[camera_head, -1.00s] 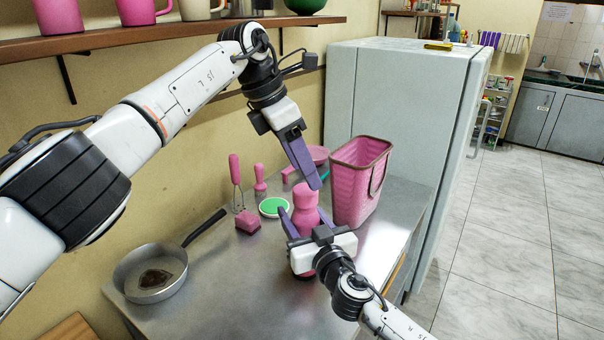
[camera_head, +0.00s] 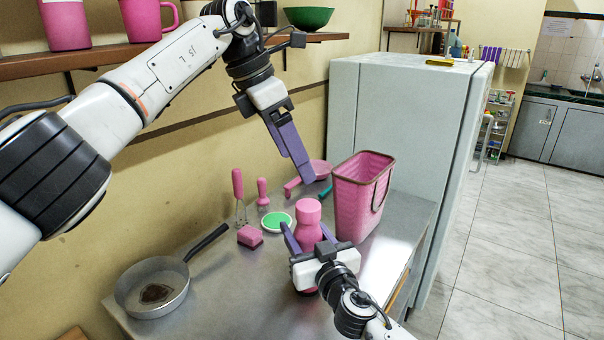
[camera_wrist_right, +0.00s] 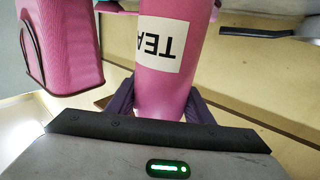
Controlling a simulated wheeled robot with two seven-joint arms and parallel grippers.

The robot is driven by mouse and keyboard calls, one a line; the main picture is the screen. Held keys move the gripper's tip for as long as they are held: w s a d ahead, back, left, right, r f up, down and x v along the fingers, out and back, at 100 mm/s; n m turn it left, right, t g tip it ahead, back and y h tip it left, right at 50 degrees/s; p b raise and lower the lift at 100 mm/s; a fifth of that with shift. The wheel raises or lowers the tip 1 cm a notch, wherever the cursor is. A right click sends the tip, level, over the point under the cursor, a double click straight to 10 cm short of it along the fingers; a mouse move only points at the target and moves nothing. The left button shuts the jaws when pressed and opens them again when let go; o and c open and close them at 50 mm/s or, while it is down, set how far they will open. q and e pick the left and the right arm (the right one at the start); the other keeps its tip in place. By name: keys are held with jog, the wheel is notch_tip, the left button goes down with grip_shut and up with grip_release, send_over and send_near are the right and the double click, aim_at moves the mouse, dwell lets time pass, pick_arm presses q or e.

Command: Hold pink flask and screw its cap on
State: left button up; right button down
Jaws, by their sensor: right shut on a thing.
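The pink flask (camera_head: 308,232) stands upright on the metal counter, with a pink cap-like top (camera_head: 308,208) on it. I cannot tell how tightly that top sits. My right gripper (camera_head: 306,240) is shut around the flask's body, one purple finger on each side. In the right wrist view the flask (camera_wrist_right: 165,85) shows a white "TEA" label and lies between the right gripper's fingers (camera_wrist_right: 163,100). My left gripper (camera_head: 307,180) hangs above and slightly behind the flask, clear of its top. Its fingers overlap in this view, so their opening is hidden.
A pink basket (camera_head: 358,195) stands close right of the flask. A green-topped round dish (camera_head: 276,222), pink sponge (camera_head: 250,236) and pink-handled whisk (camera_head: 238,190) are to the left. A pan (camera_head: 152,285) lies front left. A fridge (camera_head: 410,120) stands behind the counter.

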pick_arm(q)
jog(key=shift+v, duration=2.8)
pick_arm(e)
jog(key=c, duration=0.8)
grip_release()
pick_arm(q)
jog(key=shift+f+b, duration=0.35)
pick_arm(e)
jog(key=v, duration=1)
jog(key=shift+s, duration=0.1)
